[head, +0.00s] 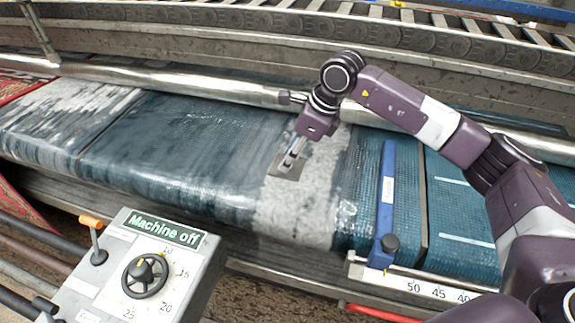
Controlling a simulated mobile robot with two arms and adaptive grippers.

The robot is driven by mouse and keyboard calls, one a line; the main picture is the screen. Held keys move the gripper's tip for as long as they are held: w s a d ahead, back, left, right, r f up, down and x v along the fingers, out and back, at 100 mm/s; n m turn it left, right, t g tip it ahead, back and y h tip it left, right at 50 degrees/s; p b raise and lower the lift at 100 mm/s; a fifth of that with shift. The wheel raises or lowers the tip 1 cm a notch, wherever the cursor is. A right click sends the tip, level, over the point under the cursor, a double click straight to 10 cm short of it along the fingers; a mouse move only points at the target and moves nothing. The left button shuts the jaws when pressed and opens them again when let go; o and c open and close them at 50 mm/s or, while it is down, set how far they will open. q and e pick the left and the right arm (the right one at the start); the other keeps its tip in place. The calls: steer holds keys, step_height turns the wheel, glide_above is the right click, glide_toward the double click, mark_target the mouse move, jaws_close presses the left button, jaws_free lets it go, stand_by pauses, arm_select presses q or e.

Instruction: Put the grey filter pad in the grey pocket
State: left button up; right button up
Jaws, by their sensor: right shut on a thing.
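My right gripper (305,137) reaches down over the wet blue belt (190,130). It is shut on a tool with a pale handle and a flat grey-brown plate (286,167), like a scraper. The plate is tilted, at or just above a whitish, crusted strip (310,195) on the belt; I cannot tell whether it touches. I cannot make out a grey filter pad or a grey pocket in the head view. My left gripper is not in view.
A control box (140,270) with a "Machine off" display, dial and orange-tipped lever stands at front left. A blue bar (387,200) crosses the belt beside a numbered scale (430,289). A metal roller (170,80) runs behind. A red rug (25,88) lies far left.

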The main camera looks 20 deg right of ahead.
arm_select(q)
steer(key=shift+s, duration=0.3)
arm_select(e)
steer(key=shift+c, duration=1.1)
steer(key=shift+r, duration=0.15)
